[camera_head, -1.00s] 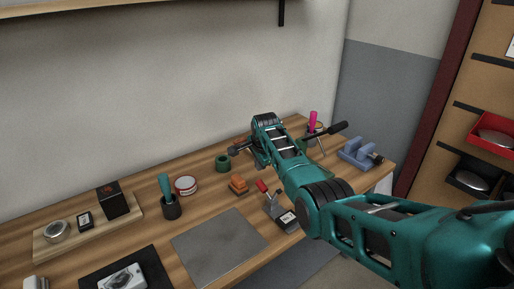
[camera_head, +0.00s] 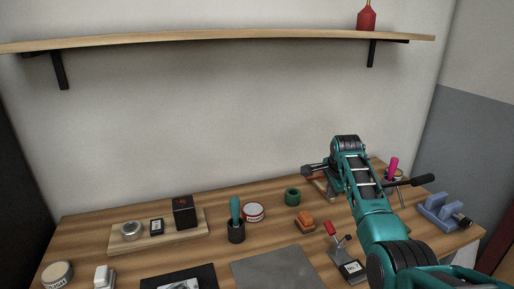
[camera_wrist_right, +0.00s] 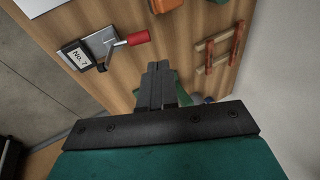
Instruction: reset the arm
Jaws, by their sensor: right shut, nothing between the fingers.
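My right arm (camera_head: 380,225) comes in from the lower right of the head view and reaches over the right part of the workbench. Its wrist (camera_head: 347,150) is bent near the back of the bench, and the fingers there are small and hard to make out. In the right wrist view my right gripper (camera_wrist_right: 160,70) is shut and empty, with its two dark fingers together above the wooden top. A red-handled device (camera_wrist_right: 125,42) with a "No. 7" label lies to its left in that view, and it also shows in the head view (camera_head: 333,232). My left gripper is not in view.
Near the arm are a green ring-shaped cup (camera_head: 292,197), an orange block (camera_head: 305,223), a magenta-handled item (camera_head: 393,168) and a blue fixture (camera_head: 440,210). A grey mat (camera_head: 277,272) is bare. A wall shelf (camera_head: 220,37) hangs above, holding a red bottle (camera_head: 367,18).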

